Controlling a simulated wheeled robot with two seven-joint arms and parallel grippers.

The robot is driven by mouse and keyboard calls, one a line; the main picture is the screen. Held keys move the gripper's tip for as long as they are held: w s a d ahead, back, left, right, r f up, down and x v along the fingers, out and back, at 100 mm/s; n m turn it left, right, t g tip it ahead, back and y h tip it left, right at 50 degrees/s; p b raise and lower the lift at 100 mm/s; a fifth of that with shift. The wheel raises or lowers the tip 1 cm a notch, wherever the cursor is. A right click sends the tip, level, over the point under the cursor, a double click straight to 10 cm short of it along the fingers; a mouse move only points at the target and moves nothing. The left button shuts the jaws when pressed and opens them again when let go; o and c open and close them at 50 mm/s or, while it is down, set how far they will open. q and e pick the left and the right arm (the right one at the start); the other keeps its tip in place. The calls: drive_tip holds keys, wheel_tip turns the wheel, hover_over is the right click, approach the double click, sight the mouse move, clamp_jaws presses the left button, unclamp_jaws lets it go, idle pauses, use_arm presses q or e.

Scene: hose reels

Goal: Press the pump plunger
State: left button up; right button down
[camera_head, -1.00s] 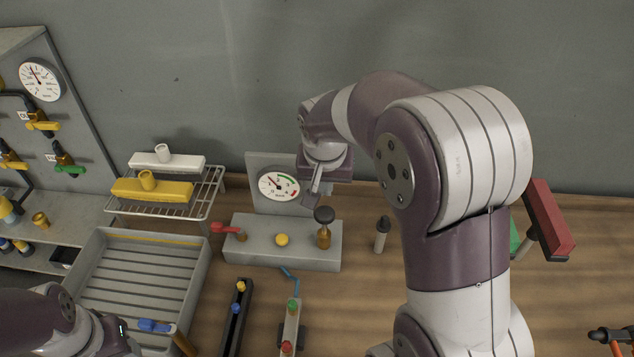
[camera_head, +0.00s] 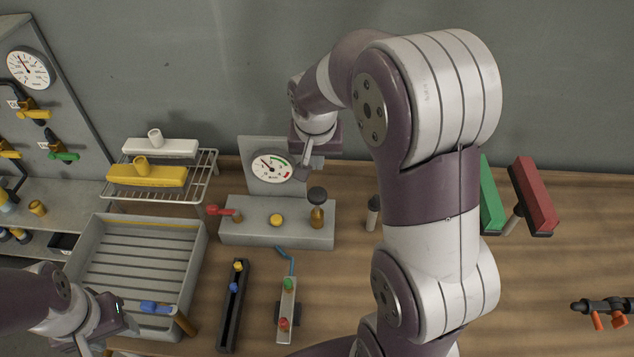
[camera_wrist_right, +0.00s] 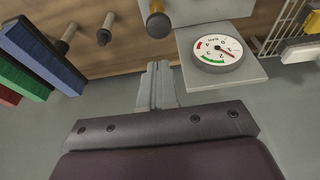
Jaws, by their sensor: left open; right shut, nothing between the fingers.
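The pump block (camera_head: 255,236) is a grey box with a gauge (camera_head: 271,168) on a plate behind it. Its plunger (camera_head: 317,196) has a dark round knob on a brass stem at the block's right end. The knob stands raised. My right gripper (camera_head: 305,172) is shut and empty, just above and behind the knob, apparently apart from it. In the right wrist view the shut fingers (camera_wrist_right: 158,66) point toward the plunger (camera_wrist_right: 158,24), with a gap between them. My left gripper (camera_head: 92,347) is open at the lower left, partly cut off by the frame edge.
On the block are a red lever (camera_head: 222,211) and a yellow button (camera_head: 276,219). A slatted grey tray (camera_head: 203,240) and a wire rack (camera_head: 205,175) stand left. A black rail (camera_head: 232,310) and a small valve strip (camera_head: 286,318) lie in front. Green (camera_head: 490,197) and red (camera_head: 535,195) blocks are right.

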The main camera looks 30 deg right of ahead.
drive_tip(key=p, duration=0.1)
approach(318, 198)
drive_tip(key=w+f, duration=0.1)
drive_tip(key=w+d+f, duration=0.1)
drive_tip(key=f, duration=0.1)
drive_tip(key=w+f, duration=0.1)
drive_tip(key=f, duration=0.1)
drive_tip(key=shift+w+d, duration=0.25)
drive_tip(key=shift+d, duration=0.15)
drive_tip(key=shift+f, duration=0.55)
wheel_tip(318, 198, down, 5)
drive_tip(key=b, duration=0.5)
drive_tip(key=shift+s+a+r, duration=0.15)
drive_tip(key=shift+s+r, duration=0.1)
drive_tip(key=shift+f, duration=0.15)
